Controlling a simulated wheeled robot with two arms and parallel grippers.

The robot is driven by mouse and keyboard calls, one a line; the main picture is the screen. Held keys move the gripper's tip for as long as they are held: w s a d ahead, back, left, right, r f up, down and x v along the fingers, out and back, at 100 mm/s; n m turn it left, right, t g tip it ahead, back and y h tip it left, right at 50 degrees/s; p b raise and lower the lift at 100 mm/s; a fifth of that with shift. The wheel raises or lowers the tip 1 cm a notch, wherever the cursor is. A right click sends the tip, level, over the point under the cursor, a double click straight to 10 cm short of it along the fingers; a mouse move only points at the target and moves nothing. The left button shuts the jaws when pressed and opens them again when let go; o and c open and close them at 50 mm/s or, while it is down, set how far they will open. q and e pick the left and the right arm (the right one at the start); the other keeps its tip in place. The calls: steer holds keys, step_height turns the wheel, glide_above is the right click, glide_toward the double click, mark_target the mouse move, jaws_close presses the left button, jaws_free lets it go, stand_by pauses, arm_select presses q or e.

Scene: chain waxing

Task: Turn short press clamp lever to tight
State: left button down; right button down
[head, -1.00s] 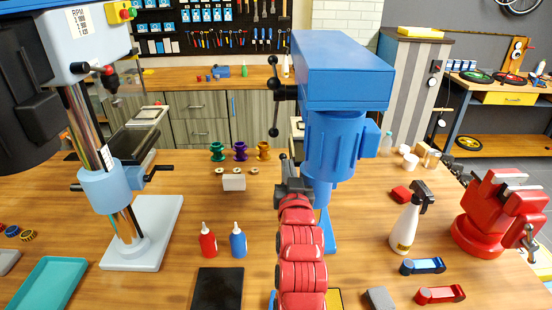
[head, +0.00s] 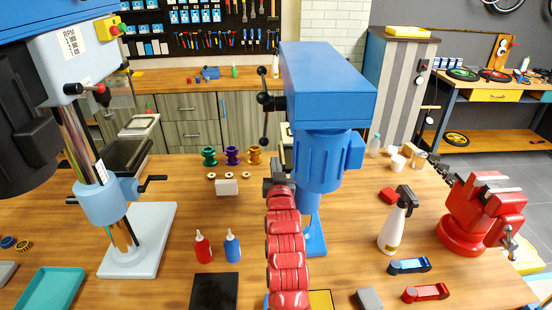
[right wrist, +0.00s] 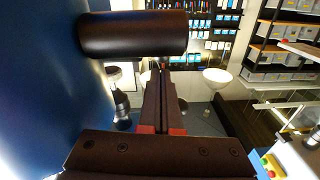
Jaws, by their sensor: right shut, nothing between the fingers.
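The blue press (head: 325,85) stands in the middle of the bench. A dark lever with ball knobs (head: 264,101) is on its left side. My right gripper (head: 274,170) is at the left of the press column, at the end of my red arm, and partly hidden by it. In the right wrist view my gripper (right wrist: 160,72) is shut and empty. A thick dark cylinder (right wrist: 130,34) lies across the top there, close to the fingertips; I cannot tell whether it is the clamp lever or whether they touch. The blue press body (right wrist: 35,80) fills the left side. My left gripper is not in view.
A light blue and white press (head: 105,200) stands at the left. Red and blue bottles (head: 232,246), a black plate (head: 215,291) and a white box (head: 227,187) are left of my arm. A spray bottle (head: 393,228) and red vise (head: 480,215) stand at the right.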

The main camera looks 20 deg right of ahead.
steer(key=shift+w+f+g+b, duration=0.35)
steer(key=shift+g+b, duration=0.25)
steer(key=shift+b, duration=0.25)
steer(key=shift+w+d+f+g+y+b, duration=0.15)
steer(key=shift+w+f+g+y+b, duration=0.25)
steer(key=shift+f+g+y+b, duration=0.3)
steer(key=shift+r, duration=0.2)
steer(key=shift+s, duration=0.1)
